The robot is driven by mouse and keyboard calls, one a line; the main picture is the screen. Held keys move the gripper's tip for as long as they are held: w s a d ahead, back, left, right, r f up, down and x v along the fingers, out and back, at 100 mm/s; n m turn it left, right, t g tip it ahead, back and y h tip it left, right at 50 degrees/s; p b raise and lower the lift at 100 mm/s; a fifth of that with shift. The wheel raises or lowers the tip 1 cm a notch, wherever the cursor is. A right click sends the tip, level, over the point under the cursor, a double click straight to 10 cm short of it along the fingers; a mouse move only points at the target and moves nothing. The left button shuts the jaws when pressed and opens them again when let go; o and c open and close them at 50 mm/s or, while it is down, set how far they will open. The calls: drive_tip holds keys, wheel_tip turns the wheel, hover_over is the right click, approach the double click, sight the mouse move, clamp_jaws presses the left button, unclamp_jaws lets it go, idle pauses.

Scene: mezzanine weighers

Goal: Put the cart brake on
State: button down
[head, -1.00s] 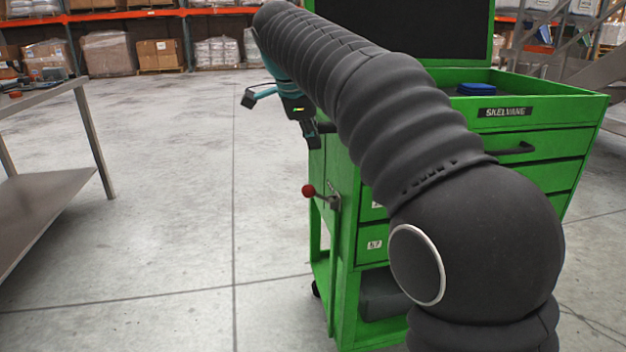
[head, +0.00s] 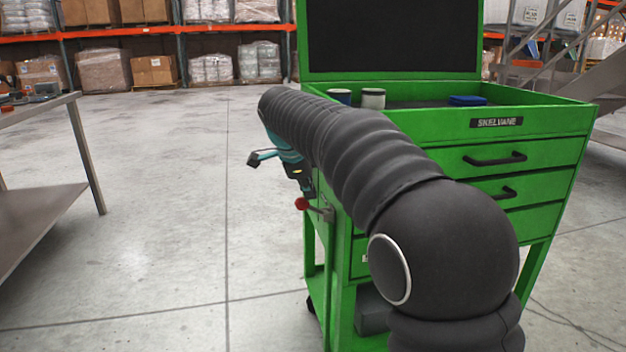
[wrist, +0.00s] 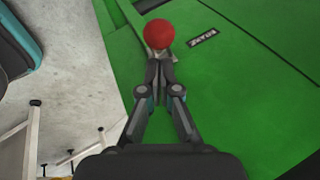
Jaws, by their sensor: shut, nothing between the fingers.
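The green cart (head: 455,128) stands right of centre in the head view. Its brake lever ends in a red ball knob (head: 302,203) that sticks out to the left from a metal bracket (head: 325,213) on the cart's side. My gripper (head: 306,192) is at the knob, partly hidden by my arm. In the wrist view the red knob (wrist: 159,33) lies just beyond the tips of my gripper (wrist: 157,66). The fingers are together with nothing between them. I cannot tell whether the tips touch the lever.
The cart's top tray holds two cylindrical containers (head: 372,98) and a blue item (head: 467,100). A metal table (head: 85,150) stands at the left. The floor (head: 165,200) between table and cart is clear. Racks with boxes line the back.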

drive_tip(key=shift+w+a+f, duration=0.15)
drive_tip(key=shift+a+f, duration=0.15)
drive_tip(key=shift+f, duration=0.1)
